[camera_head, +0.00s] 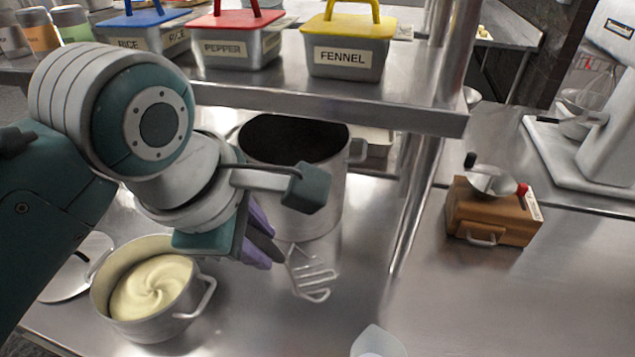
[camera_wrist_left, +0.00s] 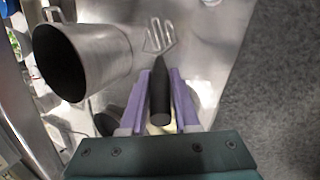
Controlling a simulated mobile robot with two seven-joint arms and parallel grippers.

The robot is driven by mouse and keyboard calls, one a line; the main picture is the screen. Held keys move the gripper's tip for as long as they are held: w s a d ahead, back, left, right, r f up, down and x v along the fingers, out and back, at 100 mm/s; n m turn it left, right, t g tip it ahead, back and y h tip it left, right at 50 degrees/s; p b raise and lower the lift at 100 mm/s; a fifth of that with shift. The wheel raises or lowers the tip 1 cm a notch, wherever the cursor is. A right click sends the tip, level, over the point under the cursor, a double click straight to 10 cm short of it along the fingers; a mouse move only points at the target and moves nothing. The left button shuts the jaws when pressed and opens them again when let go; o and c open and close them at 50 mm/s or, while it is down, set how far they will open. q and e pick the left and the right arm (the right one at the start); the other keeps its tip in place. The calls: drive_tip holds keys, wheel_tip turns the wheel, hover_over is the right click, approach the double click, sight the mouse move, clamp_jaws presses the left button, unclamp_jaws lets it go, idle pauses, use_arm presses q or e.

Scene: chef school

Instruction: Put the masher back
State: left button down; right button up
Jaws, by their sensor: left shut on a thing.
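The masher (camera_head: 312,275) has a zigzag metal head and a black handle. My left gripper (camera_head: 259,236) is shut on the black handle, which also shows between the purple fingers in the left wrist view (camera_wrist_left: 160,105). The masher head points away from the fingers, over the steel counter; I cannot tell whether it touches the counter. A steel pot of pale mash (camera_head: 150,290) stands at the lower left of the head view. A large, dark-inside stock pot (camera_head: 320,200) stands behind the gripper, partly hidden by it. My right gripper is not in view.
A steel shelf (camera_head: 420,112) above the counter holds labelled tins, including the yellow-lidded fennel tin (camera_head: 345,68). A post (camera_head: 415,210) supports it. A wooden box (camera_head: 492,215) stands on the right. A lid (camera_head: 75,275) lies left of the mash pot.

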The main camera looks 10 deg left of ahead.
use_arm(q)
wheel_tip(320, 180, down, 10)
drive_tip(key=b, duration=0.1)
drive_tip(key=shift+f, duration=0.15)
